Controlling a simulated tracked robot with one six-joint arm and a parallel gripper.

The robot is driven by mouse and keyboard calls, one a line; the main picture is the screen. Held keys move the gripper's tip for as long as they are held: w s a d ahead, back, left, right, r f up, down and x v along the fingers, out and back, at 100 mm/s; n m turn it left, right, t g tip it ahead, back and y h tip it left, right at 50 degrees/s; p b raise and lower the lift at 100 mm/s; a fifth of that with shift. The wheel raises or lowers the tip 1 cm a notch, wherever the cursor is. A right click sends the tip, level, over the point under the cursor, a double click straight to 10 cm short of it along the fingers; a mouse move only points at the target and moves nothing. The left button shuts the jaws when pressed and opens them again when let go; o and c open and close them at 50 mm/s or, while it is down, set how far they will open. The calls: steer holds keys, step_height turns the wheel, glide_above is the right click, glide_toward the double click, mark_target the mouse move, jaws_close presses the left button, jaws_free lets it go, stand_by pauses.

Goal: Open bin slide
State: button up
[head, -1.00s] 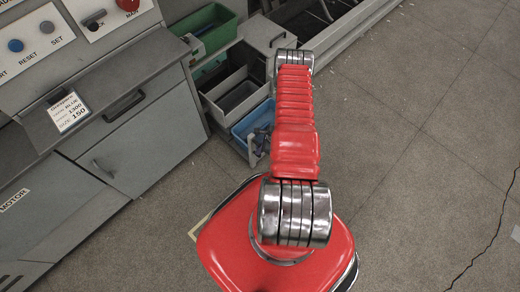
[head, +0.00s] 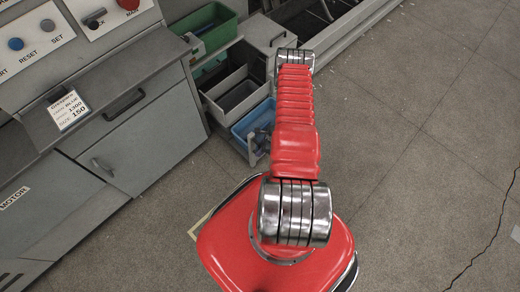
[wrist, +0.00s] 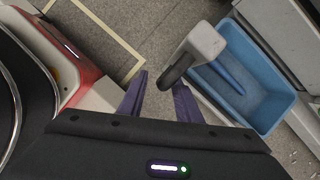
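A blue bin (head: 250,121) sits low at the side of the machine, partly hidden behind my arm in the head view. It also shows at the right of the wrist view (wrist: 268,112). A pale grey block with a dark grip (wrist: 176,70) stands at the near side of this bin. My gripper (wrist: 160,84) has two purple fingers spread apart. The dark grip shows in the gap between the fingertips, nearer the right finger; I cannot tell whether they touch. In the head view, the gripper is mostly hidden by my arm.
A grey tray (head: 238,92) and a green bin (head: 212,35) lie behind the blue bin. A grey cabinet (head: 150,130) with a control panel stands on the left. A cream floor line (wrist: 112,32) runs near my base.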

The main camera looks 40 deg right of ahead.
steer(key=v, duration=1.3)
steer(key=shift+s+r, duration=0.15)
steer(key=shift+r, duration=0.15)
stand_by(0.4)
steer(key=s+a+r+n+y, duration=0.1)
steer(key=a+r+n+y, duration=0.1)
steer(key=a+r+n, duration=0.3)
steer(key=w+a+r+n+g, duration=0.1)
steer(key=a+r+n, duration=0.25)
steer(key=r, duration=0.55)
steer(key=w+a+r+n+g, duration=0.1)
steer(key=a+r+n, duration=0.25)
steer(key=r, duration=0.55)
steer(key=a+r+n+g, duration=0.1)
steer(key=a+r+n, duration=0.3)
steer(key=r, duration=0.5)
steer(key=s+a+r+n+t+h, duration=0.1)
steer(key=a+r+n, duration=0.3)
steer(key=r, duration=0.6)
steer(key=s+a+r+n+t+h, duration=0.2)
steer(key=a+r, duration=0.4)
steer(key=r, duration=0.4)
steer(key=s+a+r+n+t+h, duration=0.1)
steer(key=a+r+n, duration=0.4)
steer(key=r, duration=0.5)
steer(key=s+n+t, duration=0.1)
steer(key=s+n, duration=0.1)
steer(key=shift+s+h, duration=0.3)
